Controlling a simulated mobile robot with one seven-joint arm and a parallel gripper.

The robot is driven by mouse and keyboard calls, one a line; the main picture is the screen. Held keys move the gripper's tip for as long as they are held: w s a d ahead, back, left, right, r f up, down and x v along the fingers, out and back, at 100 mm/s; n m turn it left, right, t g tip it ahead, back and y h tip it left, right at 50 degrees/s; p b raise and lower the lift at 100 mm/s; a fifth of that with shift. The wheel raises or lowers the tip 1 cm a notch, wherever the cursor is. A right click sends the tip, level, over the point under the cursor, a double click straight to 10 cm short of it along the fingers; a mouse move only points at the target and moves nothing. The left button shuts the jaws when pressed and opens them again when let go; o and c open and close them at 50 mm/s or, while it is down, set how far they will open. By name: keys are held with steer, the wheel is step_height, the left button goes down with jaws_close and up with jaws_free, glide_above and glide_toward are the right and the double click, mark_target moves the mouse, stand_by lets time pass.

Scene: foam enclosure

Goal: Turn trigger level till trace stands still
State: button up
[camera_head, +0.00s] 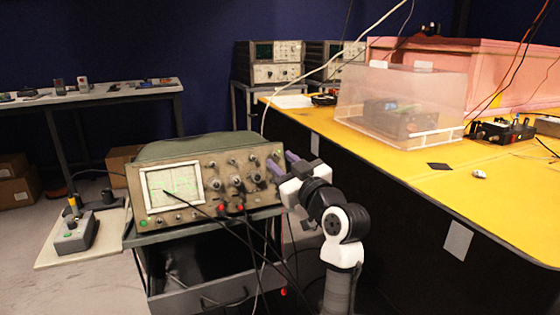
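The oscilloscope (222,163) stands on a cart at the centre, its front panel facing me. Its screen (173,188) shows a green trace over a grid; one frame cannot show whether it moves. Several knobs (236,181) sit right of the screen. I cannot read their labels, so I cannot tell which is trigger level. My gripper (280,157) is at the panel's right edge. Its two purple fingers are apart, with a gap between them. The fingertips are close to the panel; contact is unclear. Any knob right at the fingertips is hidden or too small to make out.
Black leads (228,222) hang from the panel's front. A yellow table (400,165) with a clear box (403,103) is to the right. A grey box with a lever (76,234) is on a low board at left. Open floor lies front left.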

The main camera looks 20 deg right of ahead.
steer(key=v, duration=1.2)
